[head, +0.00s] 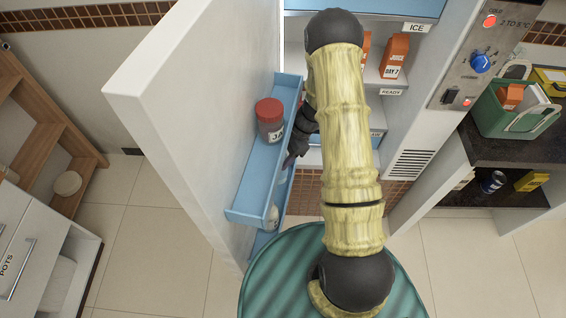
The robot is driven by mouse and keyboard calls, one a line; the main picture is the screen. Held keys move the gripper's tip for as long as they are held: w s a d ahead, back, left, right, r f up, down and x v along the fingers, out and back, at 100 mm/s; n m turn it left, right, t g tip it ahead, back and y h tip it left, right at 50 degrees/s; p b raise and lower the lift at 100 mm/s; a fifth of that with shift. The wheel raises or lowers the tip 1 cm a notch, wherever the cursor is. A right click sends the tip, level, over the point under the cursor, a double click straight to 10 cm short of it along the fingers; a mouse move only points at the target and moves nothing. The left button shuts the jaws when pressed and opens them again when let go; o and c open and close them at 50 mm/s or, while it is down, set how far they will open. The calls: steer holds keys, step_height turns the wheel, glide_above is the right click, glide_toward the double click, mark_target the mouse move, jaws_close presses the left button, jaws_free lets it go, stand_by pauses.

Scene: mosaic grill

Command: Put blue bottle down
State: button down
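My arm reaches forward across the middle of the head view into an open fridge. My gripper (290,161) is dark and small, partly hidden behind my arm, and sits at the inner side of the blue door rack (248,216). I cannot make out its fingers well enough to say whether they are open or shut. No blue bottle shows clearly; a small bluish patch lies just below the gripper, too small to name. A jar with a red lid (270,120) stands in the door rack, left of the gripper. A pale bottle (272,217) shows lower down by the rack's near end.
The white fridge door (185,100) stands open left of my arm. Orange cartons (394,57) stand on a fridge shelf behind. At right are a control panel (478,62), a green crate (512,122) and a dark blue can (493,182). Tiled floor is clear at left.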

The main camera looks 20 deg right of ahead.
steer(key=shift+d+f, duration=0.25)
steer(key=shift+f, duration=1)
steer(key=shift+f+p, duration=0.55)
steer(key=shift+f, duration=1.4)
steer(key=shift+f, duration=0.1)
steer(key=c, duration=0.8)
jaws_free()
steer(key=shift+o, duration=0.3)
